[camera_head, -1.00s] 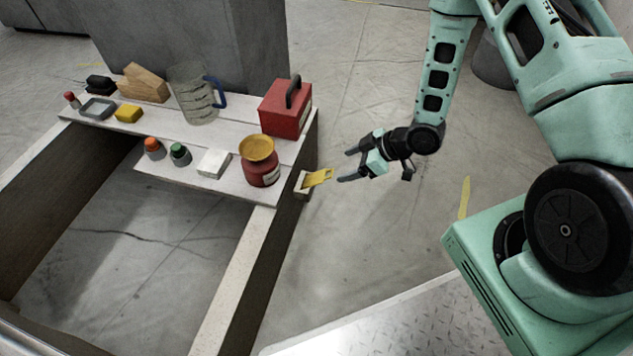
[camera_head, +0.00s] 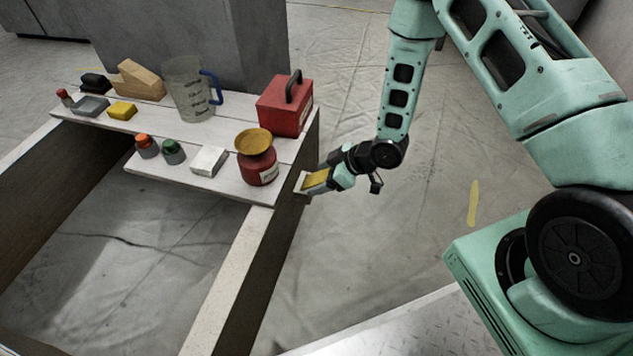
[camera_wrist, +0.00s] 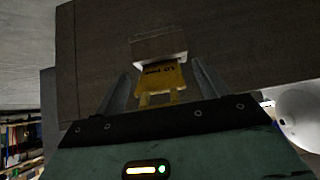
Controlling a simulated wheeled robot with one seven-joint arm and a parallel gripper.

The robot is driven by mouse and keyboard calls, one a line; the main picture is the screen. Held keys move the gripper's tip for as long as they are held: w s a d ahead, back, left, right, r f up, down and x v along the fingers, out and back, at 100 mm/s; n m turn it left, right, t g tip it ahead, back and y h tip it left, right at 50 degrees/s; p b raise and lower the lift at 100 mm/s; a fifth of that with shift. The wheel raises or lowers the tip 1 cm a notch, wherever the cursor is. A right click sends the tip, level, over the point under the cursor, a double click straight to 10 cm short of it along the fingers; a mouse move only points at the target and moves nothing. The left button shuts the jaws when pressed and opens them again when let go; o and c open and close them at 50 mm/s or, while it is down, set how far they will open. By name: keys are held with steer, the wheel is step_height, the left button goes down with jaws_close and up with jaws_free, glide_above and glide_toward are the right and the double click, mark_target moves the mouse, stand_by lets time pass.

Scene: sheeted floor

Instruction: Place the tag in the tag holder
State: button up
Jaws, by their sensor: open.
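The yellow tag (camera_head: 315,179) sits at a small pale holder (camera_head: 301,184) on the side of the bench's right-hand beam. In the wrist view the tag (camera_wrist: 163,77) carries dark printing, and its far end meets the white edge of the tag holder (camera_wrist: 160,51). My gripper (camera_head: 315,180) is at the tag, reaching in from the right. In the wrist view the two fingers of my gripper (camera_wrist: 162,88) stand apart on either side of the tag, with gaps between them and it. How deep the tag sits in the holder I cannot tell.
The bench top (camera_head: 215,143) above holds a red toolbox (camera_head: 284,108), a red pot with a yellow dish (camera_head: 257,165), a clear jug (camera_head: 188,90) and several small items. The bench's front beam (camera_head: 232,270) runs towards me. The floor right of the bench is clear.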

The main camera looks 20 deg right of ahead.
steer(key=c, duration=1.1)
steer(key=shift+r, duration=0.15)
steer(key=shift+c, duration=0.2)
